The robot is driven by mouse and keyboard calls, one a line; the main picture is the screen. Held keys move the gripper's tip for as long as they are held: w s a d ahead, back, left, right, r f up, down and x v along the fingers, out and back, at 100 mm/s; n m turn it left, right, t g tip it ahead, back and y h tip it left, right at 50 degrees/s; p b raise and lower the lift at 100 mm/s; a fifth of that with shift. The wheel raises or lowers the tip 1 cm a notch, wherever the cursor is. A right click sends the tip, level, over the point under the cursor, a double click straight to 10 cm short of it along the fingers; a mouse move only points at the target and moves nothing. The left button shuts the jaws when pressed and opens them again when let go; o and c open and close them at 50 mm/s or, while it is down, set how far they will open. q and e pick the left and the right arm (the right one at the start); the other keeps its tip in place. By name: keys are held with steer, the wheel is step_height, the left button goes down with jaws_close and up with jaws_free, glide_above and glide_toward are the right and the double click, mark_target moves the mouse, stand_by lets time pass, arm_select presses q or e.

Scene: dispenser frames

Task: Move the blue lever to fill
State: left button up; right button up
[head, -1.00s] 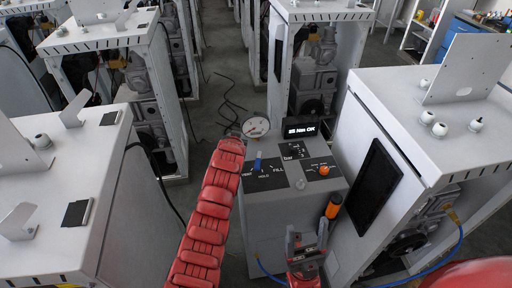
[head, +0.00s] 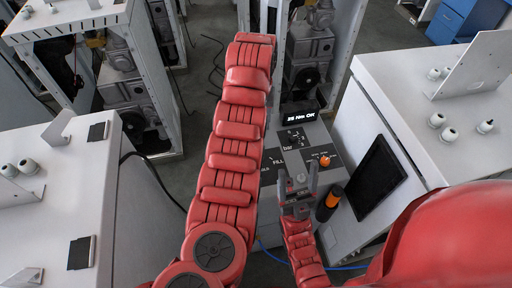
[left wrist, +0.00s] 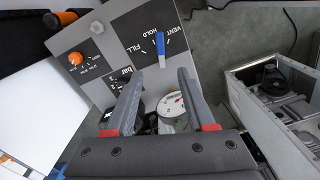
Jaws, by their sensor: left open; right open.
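The blue lever (left wrist: 161,50) stands on a dark plate marked VENT, HOLD and FILL (left wrist: 140,37) in the left wrist view. Its upper end lies near HOLD, away from the FILL label. My left gripper (left wrist: 157,78) is open. Its fingers straddle the lever's line in the picture, with the lever just beyond the tips and no visible contact. My right gripper (head: 298,178) is open and empty in front of the panel.
The panel also carries a round gauge (left wrist: 172,106), an orange knob (head: 324,160) and a display (head: 299,115). An orange-and-black handle (head: 329,202) stands beside my right gripper. White cabinets (head: 440,145) flank the panel closely on the right. Several machine frames stand behind.

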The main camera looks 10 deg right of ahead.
arm_select(q)
step_height(320, 180, down, 15)
steer(key=shift+r+p, duration=0.1)
steer(key=shift+p, duration=0.65)
steer(key=shift+f, duration=1.2)
jaws_close()
